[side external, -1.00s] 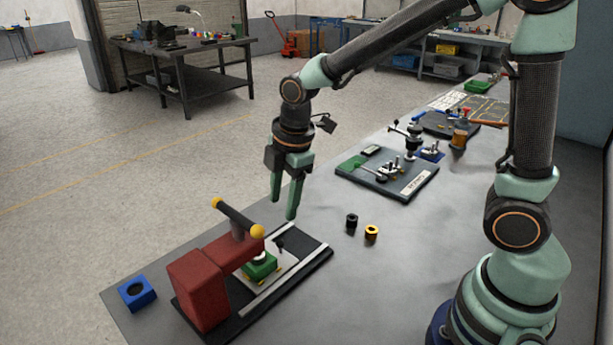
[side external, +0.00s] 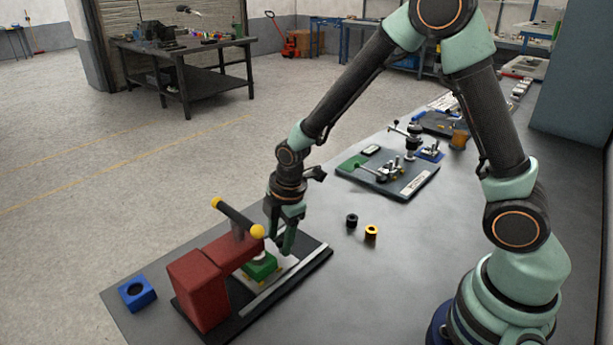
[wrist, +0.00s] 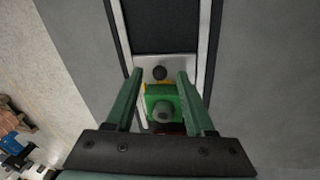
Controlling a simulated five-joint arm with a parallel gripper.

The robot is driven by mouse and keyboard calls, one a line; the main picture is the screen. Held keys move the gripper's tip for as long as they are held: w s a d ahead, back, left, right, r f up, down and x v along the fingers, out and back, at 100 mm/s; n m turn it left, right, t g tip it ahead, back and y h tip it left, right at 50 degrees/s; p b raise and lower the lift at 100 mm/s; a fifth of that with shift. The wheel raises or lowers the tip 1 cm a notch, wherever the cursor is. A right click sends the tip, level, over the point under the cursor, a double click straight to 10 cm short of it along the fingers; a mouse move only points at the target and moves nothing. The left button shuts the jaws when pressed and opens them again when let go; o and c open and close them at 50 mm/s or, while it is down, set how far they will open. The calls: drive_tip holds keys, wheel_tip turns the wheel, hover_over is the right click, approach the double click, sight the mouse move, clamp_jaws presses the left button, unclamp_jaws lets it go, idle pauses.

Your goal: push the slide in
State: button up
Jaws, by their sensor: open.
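The slide is a pale plate (wrist: 147,74) between two light rails on a dark base, with its outer part out from under the red press (side external: 202,283). A dark knob (wrist: 160,73) stands near the slide's outer end. A green block (side external: 261,267) sits on the slide behind the knob, under the press head; in the wrist view the block (wrist: 153,91) has a grey round top in front of it. My gripper (side external: 284,248) is open, low over the slide's outer end. In the wrist view its fingertips (wrist: 160,71) are on either side of the knob, with no clear contact. The side view hides the knob.
The press has a dark handle bar with yellow ends (side external: 257,231). A blue block (side external: 137,293) stands left of the press. Black (side external: 352,220) and copper-coloured (side external: 371,232) rings lie to the right, with a dark fixture board (side external: 405,188) beyond. The rails (side external: 290,279) flank the slide.

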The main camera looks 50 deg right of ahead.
clamp_jaws()
drive_tip(key=shift+s, duration=0.1)
idle(1.2)
